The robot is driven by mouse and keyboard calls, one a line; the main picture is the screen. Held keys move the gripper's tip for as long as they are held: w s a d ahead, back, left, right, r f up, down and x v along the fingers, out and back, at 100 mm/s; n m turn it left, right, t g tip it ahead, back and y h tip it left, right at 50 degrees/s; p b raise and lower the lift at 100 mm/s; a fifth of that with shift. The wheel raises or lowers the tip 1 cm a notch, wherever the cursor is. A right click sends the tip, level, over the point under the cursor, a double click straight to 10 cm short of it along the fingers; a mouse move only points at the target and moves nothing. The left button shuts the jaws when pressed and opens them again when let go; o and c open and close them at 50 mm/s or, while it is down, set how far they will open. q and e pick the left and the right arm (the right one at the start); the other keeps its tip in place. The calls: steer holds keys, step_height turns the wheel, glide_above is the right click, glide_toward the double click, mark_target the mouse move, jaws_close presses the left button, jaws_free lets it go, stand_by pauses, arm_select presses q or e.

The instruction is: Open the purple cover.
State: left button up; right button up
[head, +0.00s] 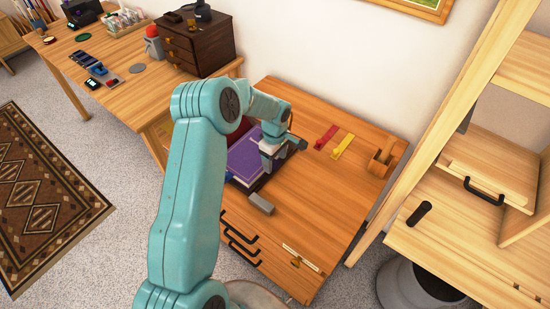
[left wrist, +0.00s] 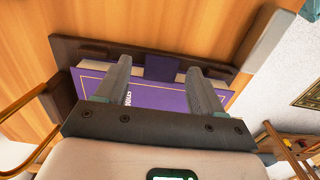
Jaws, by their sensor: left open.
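The purple cover (head: 243,157) belongs to a book lying on the wooden cabinet top, partly hidden behind my left arm and gripper. In the left wrist view the purple cover (left wrist: 150,96) has a thin gold border and light lettering, and it appears closed. A dark brown frame (left wrist: 70,48) runs along the book's edges. My left gripper (head: 266,166) is over the book's right part. In the left wrist view its two fingers (left wrist: 158,66) are apart, with purple cover between them and nothing held. I cannot tell whether they touch it. My right gripper is not in view.
A grey block (head: 262,204) lies near the cabinet's front edge. A red piece (head: 326,137), a yellow piece (head: 343,147) and a wooden holder (head: 385,160) are at the right. A dark drawer box (head: 200,45) stands behind. The cabinet's right front top is clear.

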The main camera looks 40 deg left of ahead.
arm_select(q)
steer(key=shift+s, duration=0.2)
steer(key=shift+w+f, duration=0.1)
steer(key=shift+c, duration=0.3)
steer(key=shift+w, duration=0.1)
steer(key=c, duration=1.1)
jaws_close()
steer(key=shift+r, duration=0.2)
